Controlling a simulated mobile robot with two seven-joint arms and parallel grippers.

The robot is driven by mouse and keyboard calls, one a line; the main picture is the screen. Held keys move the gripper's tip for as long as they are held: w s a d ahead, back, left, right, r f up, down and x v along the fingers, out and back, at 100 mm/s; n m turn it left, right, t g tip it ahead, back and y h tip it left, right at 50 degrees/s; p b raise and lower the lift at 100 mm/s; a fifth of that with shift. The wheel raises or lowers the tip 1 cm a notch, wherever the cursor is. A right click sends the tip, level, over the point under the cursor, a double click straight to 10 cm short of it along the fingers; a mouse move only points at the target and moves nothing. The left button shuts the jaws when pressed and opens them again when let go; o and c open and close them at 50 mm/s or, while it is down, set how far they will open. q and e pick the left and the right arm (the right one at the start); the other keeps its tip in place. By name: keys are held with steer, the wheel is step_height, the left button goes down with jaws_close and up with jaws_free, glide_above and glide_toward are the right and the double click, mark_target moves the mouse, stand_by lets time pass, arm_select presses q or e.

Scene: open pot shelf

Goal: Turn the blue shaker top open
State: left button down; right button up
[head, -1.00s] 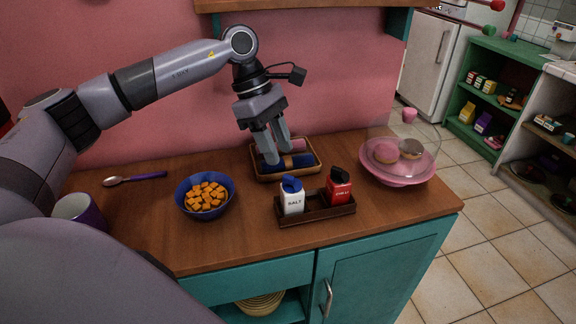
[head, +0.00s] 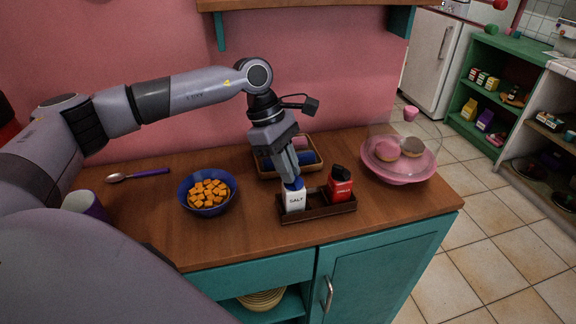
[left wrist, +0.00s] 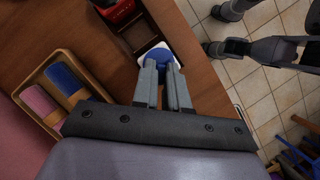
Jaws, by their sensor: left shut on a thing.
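The white salt shaker (head: 295,202) with its blue top (head: 295,184) stands upright in the left part of a dark wooden caddy (head: 322,211). My left gripper (head: 291,177) comes down from above and is shut on the blue top. In the left wrist view, the blue top (left wrist: 158,57) sits between the two fingertips (left wrist: 160,65), and the white body edge shows around it. The fingers hide part of the top, so I cannot tell how far it is turned. My right gripper is not in view.
A red shaker with a black top (head: 340,184) stands in the caddy just right of the salt. A tray with rolled cloths (head: 312,170) lies behind. A blue bowl of orange cubes (head: 207,191) is left, and a pink covered dish (head: 400,177) is right.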

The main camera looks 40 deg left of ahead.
arm_select(q)
steer(key=n+b, duration=0.1)
steer(key=n, duration=0.1)
steer(key=n+t+b, duration=0.1)
steer(key=n, duration=0.1)
steer(key=shift+s+d+f+t, duration=0.1)
steer(key=shift+s+t, duration=0.2)
steer(key=shift+s+d+n+t+y+b, duration=0.1)
steer(key=shift+n+t+y+b, duration=0.3)
steer(key=shift+n, duration=0.45)
steer(key=shift+s+n+t+y+b, duration=0.1)
steer(key=shift+n+y+b, duration=0.1)
steer(key=shift+n+b, duration=0.45)
steer(key=shift+n, duration=0.6)
steer(key=c, duration=1.1)
jaws_free()
steer(key=shift+c, duration=0.2)
steer(key=v, duration=0.7)
steer(key=shift+r, duration=0.2)
